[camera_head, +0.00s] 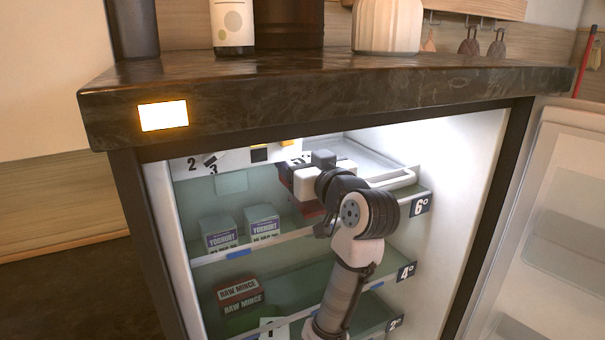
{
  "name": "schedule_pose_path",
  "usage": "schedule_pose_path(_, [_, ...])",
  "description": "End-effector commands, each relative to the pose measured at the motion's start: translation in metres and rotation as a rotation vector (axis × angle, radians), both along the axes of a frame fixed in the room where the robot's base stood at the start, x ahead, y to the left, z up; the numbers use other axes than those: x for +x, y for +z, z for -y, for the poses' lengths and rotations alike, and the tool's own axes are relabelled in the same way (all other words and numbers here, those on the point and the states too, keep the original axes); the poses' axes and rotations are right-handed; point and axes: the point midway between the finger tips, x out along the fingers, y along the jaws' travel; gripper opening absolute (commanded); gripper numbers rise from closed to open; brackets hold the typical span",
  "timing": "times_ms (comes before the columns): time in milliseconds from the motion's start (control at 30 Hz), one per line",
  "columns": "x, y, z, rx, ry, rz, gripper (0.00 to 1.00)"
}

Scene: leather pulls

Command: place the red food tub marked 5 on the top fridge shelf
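My gripper (304,184) reaches into the open fridge, over the shelf labelled 6° (413,193), the highest shelf I can make out. A dark red thing (312,209), probably the red food tub, shows at and just below the gripper's end. Its number is not visible, and my gripper and wrist cover most of it. The fingertips are hidden, so their grip on it cannot be made out. Whether the red thing touches the shelf is also unclear.
Raw mince packs (240,297) sit on the 4° shelf below. A dark countertop (330,92) overhangs the fridge. The fridge door (560,200) stands open at right. A white panel with numbers (206,162) is at upper left.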

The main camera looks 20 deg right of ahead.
Motion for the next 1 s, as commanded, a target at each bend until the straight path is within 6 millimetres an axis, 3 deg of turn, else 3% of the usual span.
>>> schedule_pose_path(333, [0.001, -0.032, -0.001, 0.002, 0.001, 0.0, 0.41])
schedule_pose_path(767, [0.001, -0.04, 0.0, 0.0, 0.001, 0.001, 0.41])
schedule_pose_path(800, [0.001, -0.039, 0.0, 0.001, 0.001, 0.0, 0.71])
schedule_pose_path(867, [0.001, -0.039, 0.0, 0.001, 0.001, 0.0, 0.77])
schedule_pose_path(1000, [0.001, -0.039, 0.0, 0.001, 0.001, 0.0, 0.77])
